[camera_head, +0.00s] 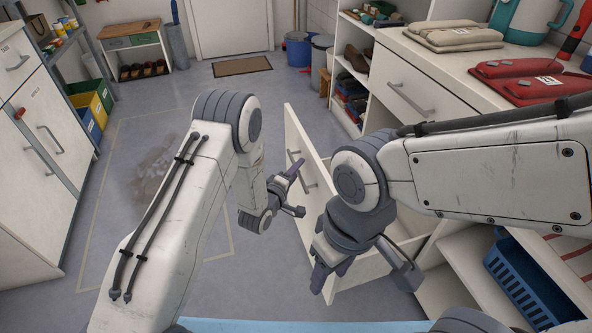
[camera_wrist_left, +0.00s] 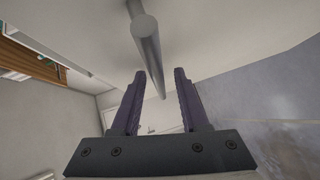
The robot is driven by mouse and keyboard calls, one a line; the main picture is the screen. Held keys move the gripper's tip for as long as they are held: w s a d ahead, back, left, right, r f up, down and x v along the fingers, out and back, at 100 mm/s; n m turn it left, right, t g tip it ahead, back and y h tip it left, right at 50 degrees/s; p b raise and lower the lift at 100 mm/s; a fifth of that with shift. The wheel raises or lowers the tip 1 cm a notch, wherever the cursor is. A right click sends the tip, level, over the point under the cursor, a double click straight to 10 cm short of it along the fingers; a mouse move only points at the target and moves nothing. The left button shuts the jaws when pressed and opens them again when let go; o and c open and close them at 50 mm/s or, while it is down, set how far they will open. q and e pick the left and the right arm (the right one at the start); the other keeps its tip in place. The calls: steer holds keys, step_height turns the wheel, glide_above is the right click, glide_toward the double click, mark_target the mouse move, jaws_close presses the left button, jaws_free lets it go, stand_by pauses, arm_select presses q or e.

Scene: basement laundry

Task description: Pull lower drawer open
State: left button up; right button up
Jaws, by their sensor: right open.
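The lower drawer (camera_head: 316,190) stands pulled out from the white counter at right, its white front facing left. A grey bar handle (camera_head: 295,158) is on that front, and it also shows in the left wrist view (camera_wrist_left: 147,45). My left gripper (camera_head: 294,193) is beside the drawer front. In the left wrist view its dark fingers (camera_wrist_left: 160,75) are apart, with the bar appearing between them and gaps on both sides. My right gripper (camera_head: 365,278) is open and empty, over the open drawer. My right arm hides much of the drawer's interior.
The closed upper drawer (camera_head: 408,90) is in the counter, with folded clothes (camera_head: 455,36) on top. A blue basket (camera_head: 527,285) sits on a low shelf at right. A white cabinet (camera_head: 35,150) stands at left. The floor (camera_head: 200,95) between is clear.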

arm_select(q)
steer(key=p+v, duration=0.1)
steer(key=v, duration=0.9)
steer(key=shift+s+p, duration=0.2)
steer(key=shift+p, duration=0.1)
steer(key=shift+r, duration=0.15)
steer(key=s+d+r+m+g+y, duration=0.3)
steer(key=s+d+r+m+g, duration=0.35)
steer(key=m, duration=0.25)
steer(key=s+a+r+m+g+y, duration=0.1)
steer(key=s+a+r+m+g, duration=0.15)
steer(key=s, duration=0.55)
steer(key=s+a+r+m+g+y, duration=0.1)
steer(key=s+r+m+g, duration=0.25)
steer(key=s, duration=0.45)
steer(key=s+a+r+m+g+y, duration=0.1)
steer(key=s+a+r+m+g, duration=0.2)
steer(key=s, duration=0.5)
step_height(320, 180, up, 27)
steer(key=p, duration=2.5)
steer(key=shift+w+d+f+t, duration=0.25)
steer(key=shift+d+t, duration=0.1)
steer(key=shift+t, duration=0.1)
